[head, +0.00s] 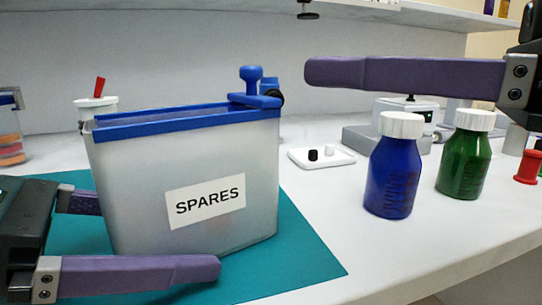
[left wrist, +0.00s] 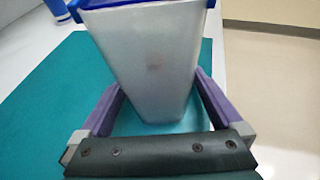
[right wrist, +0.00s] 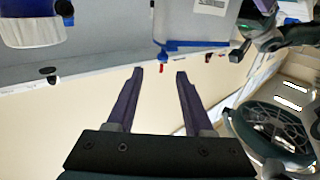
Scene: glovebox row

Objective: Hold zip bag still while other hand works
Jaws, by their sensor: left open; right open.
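The zip bag (head: 190,185) is an upright translucent pouch with a SPARES label, standing on the teal mat (head: 305,262). A blue zip strip (head: 170,121) runs along its top, with a blue knobbed slider (head: 252,85) at the right end. My left gripper (left wrist: 158,88) is open, one finger on each side of the bag's lower part; in the head view the far finger is partly hidden behind the bag. I cannot tell whether the fingers touch it. My right gripper (right wrist: 159,72) is open and empty, raised above the bottles, to the right of the slider.
A blue bottle (head: 390,178) and a green bottle (head: 464,165) with white caps stand to the right. Behind them is a scale (head: 400,135). A small white tray (head: 320,158) lies near the bag. A white-lidded container (head: 97,103) stands behind the bag's left end.

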